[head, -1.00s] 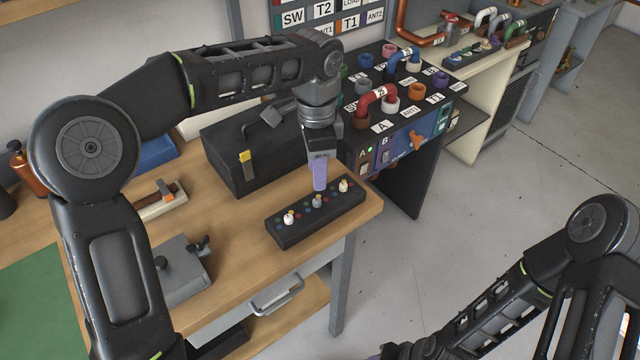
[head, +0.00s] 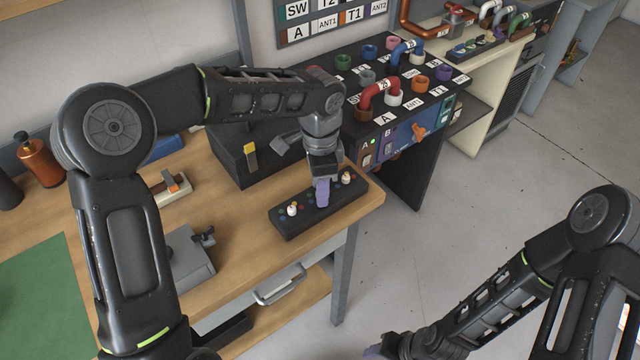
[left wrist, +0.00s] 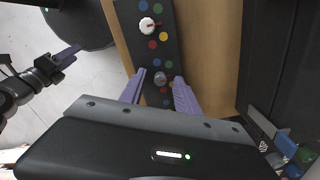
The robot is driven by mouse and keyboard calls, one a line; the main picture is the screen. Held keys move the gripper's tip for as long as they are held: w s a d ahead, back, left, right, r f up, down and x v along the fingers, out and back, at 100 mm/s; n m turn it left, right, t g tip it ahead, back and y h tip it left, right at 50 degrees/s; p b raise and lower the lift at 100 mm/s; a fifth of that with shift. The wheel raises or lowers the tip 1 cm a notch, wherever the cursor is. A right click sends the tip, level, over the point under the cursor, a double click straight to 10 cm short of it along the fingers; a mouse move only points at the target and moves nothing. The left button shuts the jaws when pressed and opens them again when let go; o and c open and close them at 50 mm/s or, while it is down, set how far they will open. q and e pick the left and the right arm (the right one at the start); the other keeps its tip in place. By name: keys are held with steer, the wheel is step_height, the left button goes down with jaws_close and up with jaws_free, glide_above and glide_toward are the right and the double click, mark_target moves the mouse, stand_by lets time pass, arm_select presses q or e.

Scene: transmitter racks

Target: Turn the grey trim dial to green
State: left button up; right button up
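The black trim panel (head: 300,224) lies on the wooden bench near its front right corner. It carries a white dial (head: 292,210), a cream dial (head: 346,177) and coloured dots. My left gripper (head: 322,192), with purple fingers, points down over the panel's middle and hides the grey dial in the head view. In the left wrist view the grey dial (left wrist: 160,78) shows between the two spread fingers, with a gap on each side. Its pointer direction is too small to tell. My right gripper (left wrist: 66,56) is away from the bench, over the floor; its opening is unclear.
A black toolbox (head: 232,160) stands just behind the panel. A grey clamp-like block (head: 188,258) sits to the left on the bench. A rack with coloured pipe links (head: 380,92) stands behind right.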

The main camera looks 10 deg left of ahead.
arm_select(q)
steer(key=shift+c, duration=0.2)
jaws_close()
stand_by(0.4)
